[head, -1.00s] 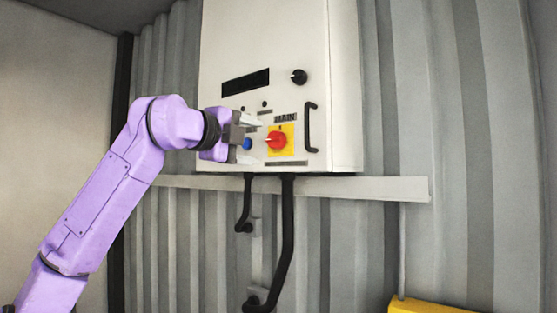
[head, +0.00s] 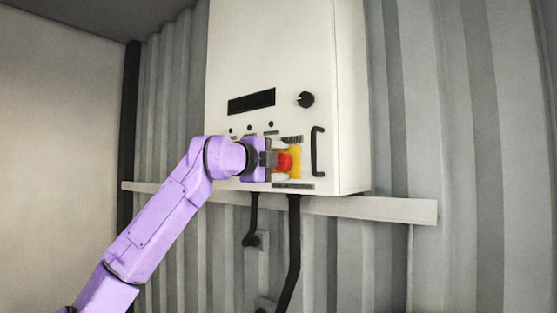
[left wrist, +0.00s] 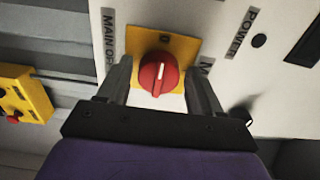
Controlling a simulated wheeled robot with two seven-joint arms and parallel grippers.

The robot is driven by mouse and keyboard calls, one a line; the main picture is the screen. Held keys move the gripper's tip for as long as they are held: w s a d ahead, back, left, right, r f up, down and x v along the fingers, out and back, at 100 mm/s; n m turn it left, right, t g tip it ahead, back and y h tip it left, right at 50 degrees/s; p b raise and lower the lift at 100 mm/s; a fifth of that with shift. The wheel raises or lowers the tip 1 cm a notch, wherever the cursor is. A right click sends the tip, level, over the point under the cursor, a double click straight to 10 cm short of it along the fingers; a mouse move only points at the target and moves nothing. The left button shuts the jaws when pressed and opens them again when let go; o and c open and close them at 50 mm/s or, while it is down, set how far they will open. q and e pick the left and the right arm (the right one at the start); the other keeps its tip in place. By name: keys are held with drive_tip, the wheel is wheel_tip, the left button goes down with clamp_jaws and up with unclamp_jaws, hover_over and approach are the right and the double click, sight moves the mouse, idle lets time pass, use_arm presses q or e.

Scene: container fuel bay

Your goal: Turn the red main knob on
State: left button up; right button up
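The red main knob (head: 285,162) sits on a yellow plate (head: 295,162) low on the white cabinet (head: 265,50). In the left wrist view the knob (left wrist: 158,74) has a white mark on its face, and the yellow plate (left wrist: 182,48) shows around it. My left gripper (head: 282,162) is right at the knob. In the left wrist view its fingers (left wrist: 160,82) are apart, one on each side of the knob, with a gap visible on both sides. My right gripper is in neither view.
A black knob (head: 306,99), a dark display slot (head: 251,101) and a black handle (head: 317,151) are on the cabinet front. Black cables (head: 294,245) hang below it past a wall rail (head: 380,208). A yellow box with a red button (left wrist: 22,94) shows at left in the wrist view.

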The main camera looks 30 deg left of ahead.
use_arm(q)
drive_tip(key=c, duration=0.8)
drive_tip(key=shift+o, duration=0.2)
drive_tip(key=shift+m, duration=0.3)
drive_tip(key=m, duration=0.2)
drive_tip(key=shift+r+m, duration=0.1)
drive_tip(key=shift+m, duration=0.2)
drive_tip(key=m+p, duration=0.1)
drive_tip(key=m, duration=0.6)
drive_tip(key=m+p, duration=0.1)
drive_tip(key=m, duration=0.6)
drive_tip(key=shift+s+a+r+m, duration=0.1)
drive_tip(key=shift+r+m, duration=0.1)
drive_tip(key=shift+m, duration=0.1)
